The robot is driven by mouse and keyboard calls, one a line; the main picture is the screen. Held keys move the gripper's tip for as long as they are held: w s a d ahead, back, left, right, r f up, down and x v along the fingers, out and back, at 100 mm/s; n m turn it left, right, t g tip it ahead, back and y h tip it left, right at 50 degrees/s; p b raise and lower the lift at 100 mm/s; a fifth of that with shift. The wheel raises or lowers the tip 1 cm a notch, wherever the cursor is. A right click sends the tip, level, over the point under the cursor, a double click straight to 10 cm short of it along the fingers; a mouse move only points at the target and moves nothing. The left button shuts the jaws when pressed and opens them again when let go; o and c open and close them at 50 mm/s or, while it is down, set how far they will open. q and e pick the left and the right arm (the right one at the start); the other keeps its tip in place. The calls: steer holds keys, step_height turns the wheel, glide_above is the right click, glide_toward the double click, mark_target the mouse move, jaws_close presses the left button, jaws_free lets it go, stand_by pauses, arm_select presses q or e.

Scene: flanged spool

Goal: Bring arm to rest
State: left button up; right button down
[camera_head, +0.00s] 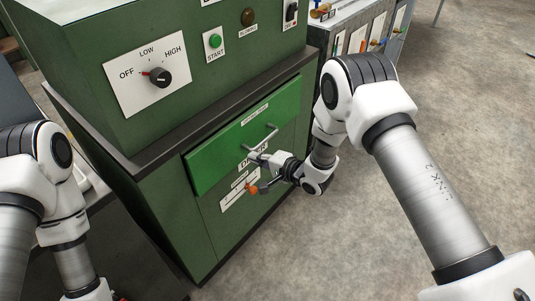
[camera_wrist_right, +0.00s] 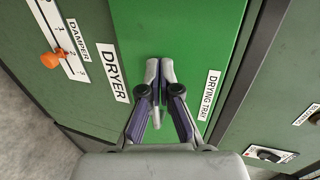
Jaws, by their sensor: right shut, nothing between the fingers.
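My right gripper (camera_head: 256,156) is in front of the machine, close below the handle (camera_head: 262,137) of the bright green tray front (camera_head: 215,163). In the right wrist view my right gripper (camera_wrist_right: 160,68) is shut and empty, its two fingertips together in front of the green tray front (camera_wrist_right: 180,30). Whether the fingers touch the handle or the tray front I cannot tell. My left arm (camera_head: 40,170) is folded at the left edge of the head view, and its gripper is out of view.
The green dryer (camera_head: 225,220) has an orange damper slider (camera_head: 251,188), also in the wrist view (camera_wrist_right: 50,60), close to my right gripper. A knob (camera_head: 160,77) and start button (camera_head: 215,41) sit above. A grey cabinet (camera_head: 345,40) stands behind. Floor (camera_head: 300,250) at right is clear.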

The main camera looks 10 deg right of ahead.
steer(key=v, duration=0.7)
arm_select(q)
step_height(320, 180, up, 7)
steer(key=p, duration=0.6)
steer(key=shift+w+a+f+p, duration=0.2)
steer(key=shift+w+p, duration=0.1)
steer(key=shift+p, duration=0.1)
arm_select(e)
steer(key=s+d+f+n+g+h, duration=0.3)
steer(key=s+g, duration=0.1)
steer(key=s, duration=0.7)
steer(key=s+d+f+n+g+h, duration=0.3)
steer(key=s+g, duration=0.1)
steer(key=s, duration=0.7)
steer(key=s+d+f+n+g+h, duration=0.2)
steer(key=s+d+f+n+g, duration=0.1)
steer(key=s, duration=0.8)
steer(key=shift+s+d+f+n+g+h, duration=0.25)
steer(key=shift+s+d+n+g+h, duration=0.15)
steer(key=shift+d, duration=0.15)
